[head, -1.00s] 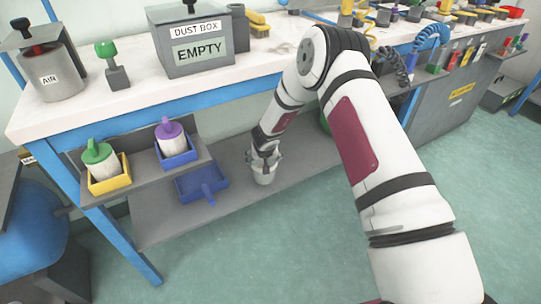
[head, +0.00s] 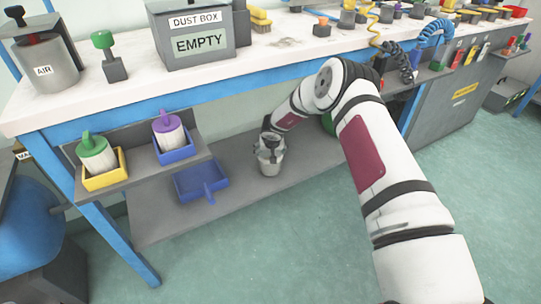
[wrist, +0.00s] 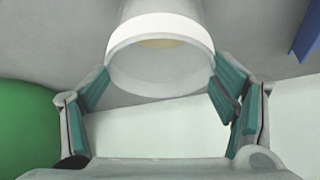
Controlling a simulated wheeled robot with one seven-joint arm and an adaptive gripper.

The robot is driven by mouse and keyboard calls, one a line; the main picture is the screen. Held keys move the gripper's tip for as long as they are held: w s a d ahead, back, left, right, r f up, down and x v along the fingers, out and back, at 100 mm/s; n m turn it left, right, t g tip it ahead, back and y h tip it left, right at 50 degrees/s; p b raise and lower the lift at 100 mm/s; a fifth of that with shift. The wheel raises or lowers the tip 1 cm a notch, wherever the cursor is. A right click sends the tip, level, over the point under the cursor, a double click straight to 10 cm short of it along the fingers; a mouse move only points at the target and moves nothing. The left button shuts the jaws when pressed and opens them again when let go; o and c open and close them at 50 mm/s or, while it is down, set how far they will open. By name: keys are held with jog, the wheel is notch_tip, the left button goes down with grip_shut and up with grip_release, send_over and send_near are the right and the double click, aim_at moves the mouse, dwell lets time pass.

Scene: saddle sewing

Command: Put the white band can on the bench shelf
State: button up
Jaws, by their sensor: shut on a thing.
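The white band can (head: 269,167) is a pale grey can in the head view, above or on the lower bench shelf (head: 170,226); contact with the shelf is unclear. In the wrist view the can (wrist: 160,52) shows a bright white band near its rim. My gripper (wrist: 164,84) has its teal-padded fingers on both sides of the can and is shut on it. In the head view my gripper (head: 270,145) is at the can's upper part, partly hiding it.
A blue tray (head: 187,186) lies left of the can. Yellow (head: 106,182) and blue (head: 176,158) bins with green- and purple-topped canisters sit on a small raised shelf. The benchtop (head: 110,96) overhangs. A green object (head: 327,123) stands behind my arm, also in the wrist view (wrist: 25,125).

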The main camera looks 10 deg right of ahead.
jog(key=shift+f, duration=0.25)
jog(key=o, duration=1.6)
jog(key=shift+c, duration=0.2)
jog(key=p+v, duration=0.4)
jog(key=v, duration=0.8)
jog(key=shift+r+p, duration=0.15)
jog(key=shift+p, duration=0.15)
